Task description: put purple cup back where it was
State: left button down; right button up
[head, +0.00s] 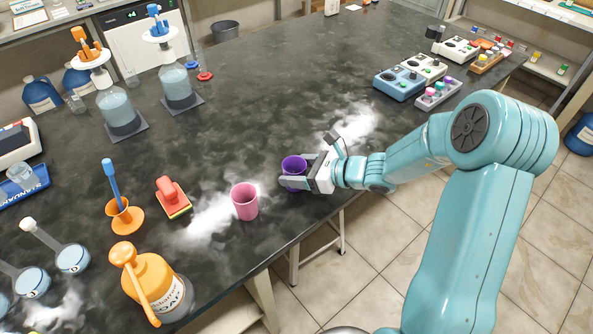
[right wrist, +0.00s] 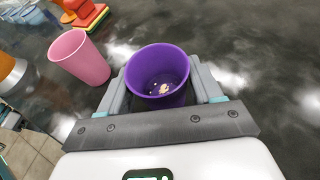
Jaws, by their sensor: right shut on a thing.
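The purple cup (head: 293,166) is upright near the front edge of the dark bench in the head view. My right gripper (head: 294,180) is shut on it, with a finger on either side. In the right wrist view the purple cup (right wrist: 158,76) sits between the fingers of my right gripper (right wrist: 160,88), with its open mouth showing and small light specks inside. I cannot tell whether its base touches the bench. A pink cup (head: 244,201) stands upright to its left, apart from it; it also shows in the right wrist view (right wrist: 78,58). My left gripper is not in view.
Flasks on stirrers (head: 118,112) are at the back left. Blue and white devices (head: 399,83) are at the right. The middle bench is clear.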

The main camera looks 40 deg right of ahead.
jog(key=shift+f, duration=0.15)
jog(key=o, duration=1.1)
jog(key=shift+c, duration=0.2)
jog(key=shift+r, duration=0.35)
jog(key=v, duration=1.1)
jog(key=shift+s+d, duration=0.15)
jog(key=shift+s, duration=0.2)
jog(key=shift+s, duration=0.1)
